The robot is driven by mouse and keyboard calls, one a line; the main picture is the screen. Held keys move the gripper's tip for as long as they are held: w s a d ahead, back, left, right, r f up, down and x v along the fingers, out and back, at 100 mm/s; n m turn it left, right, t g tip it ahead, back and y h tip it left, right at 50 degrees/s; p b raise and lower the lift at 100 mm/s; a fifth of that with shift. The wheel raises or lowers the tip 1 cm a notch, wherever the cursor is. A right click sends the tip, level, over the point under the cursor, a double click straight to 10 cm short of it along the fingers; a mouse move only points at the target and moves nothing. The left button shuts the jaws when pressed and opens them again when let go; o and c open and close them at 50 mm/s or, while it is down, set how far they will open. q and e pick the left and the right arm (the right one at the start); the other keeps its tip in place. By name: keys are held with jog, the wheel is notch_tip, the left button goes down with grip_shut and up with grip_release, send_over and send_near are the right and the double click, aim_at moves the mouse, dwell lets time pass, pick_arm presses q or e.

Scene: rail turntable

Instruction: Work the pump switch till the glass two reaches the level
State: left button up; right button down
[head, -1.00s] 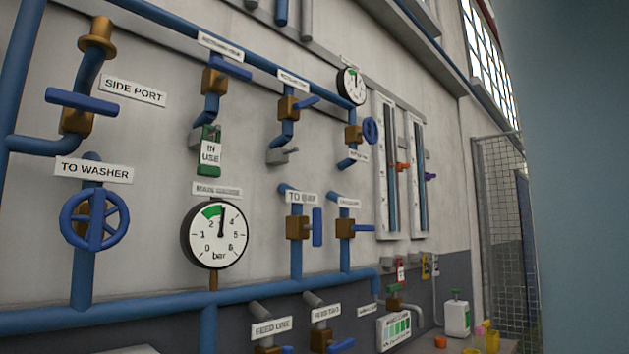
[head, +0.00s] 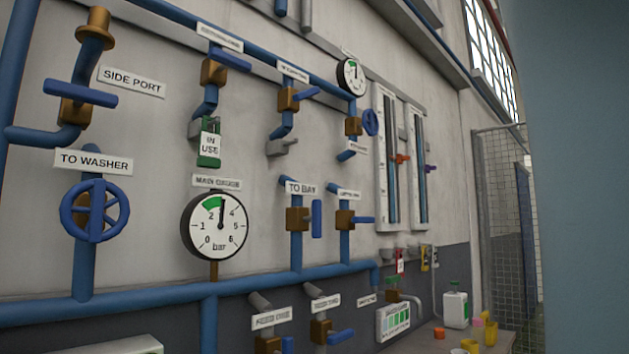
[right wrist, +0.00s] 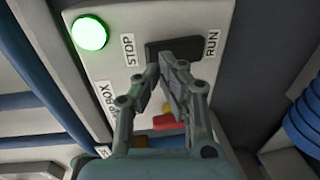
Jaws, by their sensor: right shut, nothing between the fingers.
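In the right wrist view a pale pump box (right wrist: 128,18) carries a black switch (right wrist: 182,48) between STOP and RUN labels. A round green lamp (right wrist: 90,33) on the box is lit. My right gripper (right wrist: 163,68) is shut and empty, its fingertips at the lower edge of the switch; I cannot tell if they touch. In the head view two tall sight glasses hang on the wall, the left one (head: 393,185) with an orange-red marker (head: 402,158) and the right one (head: 421,185) with a purple marker. Their numbers are unreadable. My left gripper is out of view.
Blue pipes, valves and a main gauge (head: 214,226) cover the wall. A bench (head: 490,341) at lower right holds a white canister (head: 456,310) and small coloured cups. A mesh gate (head: 495,220) stands beyond. A blue-grey surface fills the head view's right side.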

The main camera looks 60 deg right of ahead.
jog(key=v, duration=0.5)
jog(key=shift+s+a+f, duration=0.1)
jog(key=shift+s+f, duration=0.2)
jog(key=shift+s, duration=0.15)
dwell(0.8)
dwell(0.4)
